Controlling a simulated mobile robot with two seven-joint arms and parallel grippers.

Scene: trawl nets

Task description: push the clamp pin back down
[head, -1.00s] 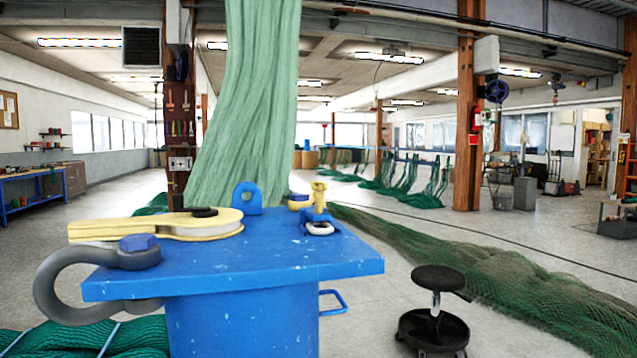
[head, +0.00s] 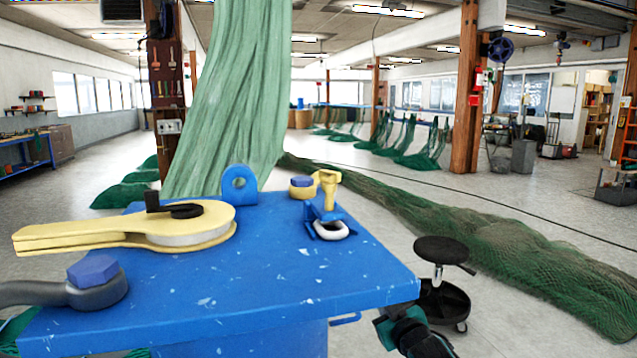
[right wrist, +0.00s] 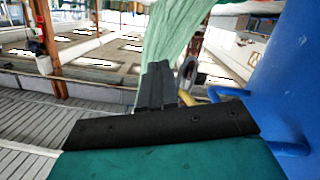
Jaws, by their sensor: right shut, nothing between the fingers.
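The yellow clamp pin (head: 327,185) stands upright, its handle on top, in a small blue clamp (head: 322,212) near the back right of the blue table top (head: 250,280). A white ring (head: 331,230) sits at the clamp's foot. My right gripper (right wrist: 170,82) shows in the right wrist view with its dark fingers shut and empty, beside the blue pedestal (right wrist: 290,80). In the head view only a teal and black part of my right arm shows, low beyond the table's right edge, well apart from the pin. My left gripper is out of view.
A yellow block with a sheave (head: 120,232), a grey shackle with a blue bolt (head: 95,272), a blue lug (head: 239,184) and a yellow piece with a blue top (head: 302,187) are on the table. A black stool (head: 443,255) stands right. The table's front right is bare.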

